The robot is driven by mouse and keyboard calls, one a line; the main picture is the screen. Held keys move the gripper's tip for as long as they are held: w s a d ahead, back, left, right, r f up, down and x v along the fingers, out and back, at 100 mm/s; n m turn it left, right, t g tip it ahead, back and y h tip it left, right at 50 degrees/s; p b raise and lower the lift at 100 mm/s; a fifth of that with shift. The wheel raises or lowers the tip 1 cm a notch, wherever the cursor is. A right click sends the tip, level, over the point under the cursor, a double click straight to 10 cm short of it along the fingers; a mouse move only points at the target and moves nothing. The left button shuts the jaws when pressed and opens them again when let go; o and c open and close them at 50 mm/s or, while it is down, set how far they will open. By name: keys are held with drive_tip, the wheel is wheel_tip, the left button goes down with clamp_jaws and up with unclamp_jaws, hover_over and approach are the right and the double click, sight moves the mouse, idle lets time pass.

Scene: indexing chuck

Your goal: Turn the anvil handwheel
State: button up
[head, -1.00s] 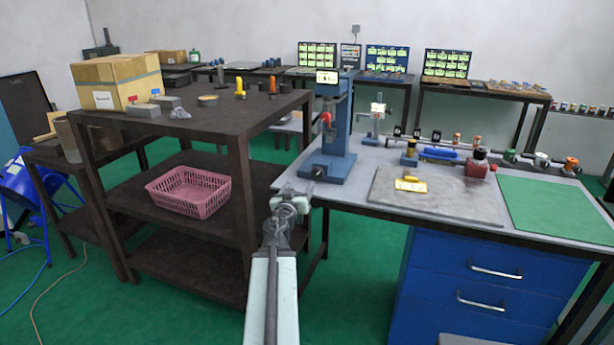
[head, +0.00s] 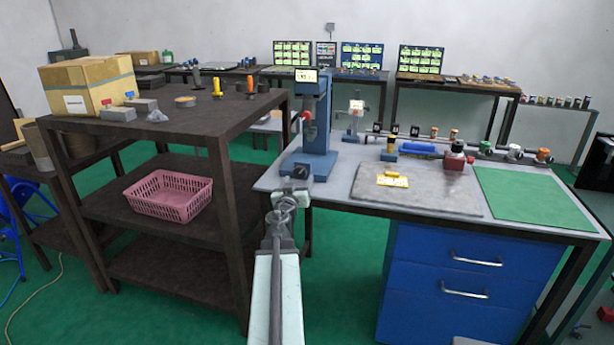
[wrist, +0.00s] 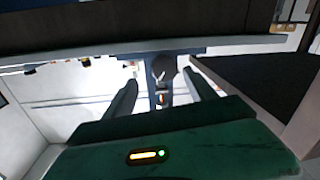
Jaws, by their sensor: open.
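A blue press (head: 319,125) stands at the left end of the grey workbench, with a lit display on top and a red part on its left side. A small dark part sits low on the front of its base; I cannot tell whether it is the anvil handwheel. My gripper (head: 283,207) is in front of the bench's left edge, just below the press in the picture. In the wrist view, my gripper (wrist: 162,92) has its two dark fingers apart with nothing held. A round grey disc (wrist: 163,67) on a blue upright shows beyond and between the fingertips, not touching them.
A dark shelf rack (head: 230,140) with a pink basket (head: 170,196) stands close on the left. The workbench (head: 340,185) carries a grey plate with a yellow item, a red block and a green mat (head: 535,198). Blue drawers (head: 470,275) are below.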

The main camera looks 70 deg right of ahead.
sight(298, 174)
drive_tip(key=d, duration=0.3)
drive_tip(key=shift+w+d, duration=0.6)
drive_tip(key=shift+d, duration=0.15)
drive_tip(key=shift+c, duration=0.4)
drive_tip(key=shift+w+a, duration=0.1)
drive_tip(key=c, duration=1)
drive_tip(key=shift+w+d, duration=0.2)
drive_tip(key=shift+w, duration=0.05)
drive_tip(key=c, duration=0.3)
drive_tip(key=shift+s+a, duration=0.15)
drive_tip(key=shift+s, duration=0.05)
drive_tip(key=shift+n, duration=0.4)
